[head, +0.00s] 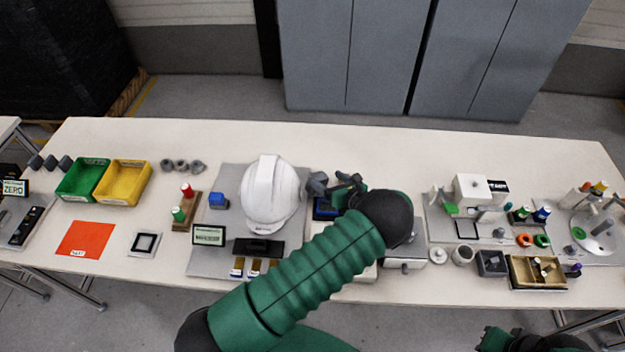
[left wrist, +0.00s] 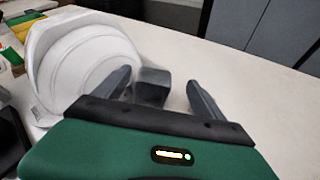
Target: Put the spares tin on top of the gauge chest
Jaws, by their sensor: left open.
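My left gripper (head: 338,184) is open beside the white helmet shell (head: 268,195), on its right side. In the left wrist view its two fingers (left wrist: 155,92) stand apart. A small dark grey block (left wrist: 152,84) shows between and slightly beyond them; I cannot tell whether it is the spares tin or whether a finger touches it. A white box (head: 472,190) with a dark knob and black label stands at the right; it may be the gauge chest, but its label is unreadable. My left arm hides part of the table. My right gripper (head: 497,340) is only partly in view at the bottom edge.
The helmet shell (left wrist: 85,65) stands close left of the gripper. A green bin (head: 82,180) and yellow bin (head: 124,184) are at the left. A tan tray (head: 538,283) and several spools and small parts crowd the right. The table's back strip (head: 390,142) is clear.

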